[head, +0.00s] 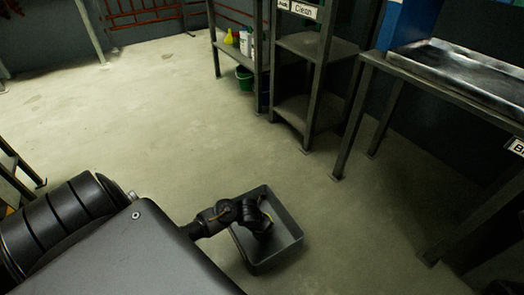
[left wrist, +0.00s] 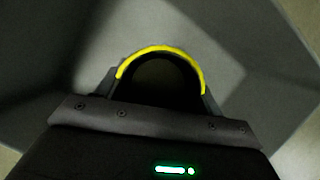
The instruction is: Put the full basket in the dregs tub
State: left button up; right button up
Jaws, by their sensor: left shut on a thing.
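The grey open tub (head: 279,257) stands on the floor at the lower middle of the head view. Its grey walls (left wrist: 50,30) fill most of the left wrist view. My left gripper (head: 256,217) reaches over the tub's left rim and points down into its opening. The basket's contents are too dark to make out. Whether the basket touches the tub's bottom I cannot tell. My right gripper is not in view.
A dark shelf rack (head: 303,110) with a "Clean" sign stands behind the tub. A green bucket (head: 244,78) and bottles stand on the shelving left of it. A metal-topped bench (head: 470,75) is at the right. The concrete floor (head: 130,110) at left is clear.

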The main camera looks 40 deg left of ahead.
pick_arm(q)
jog(key=o, duration=1)
jog(key=shift+f, duration=0.15)
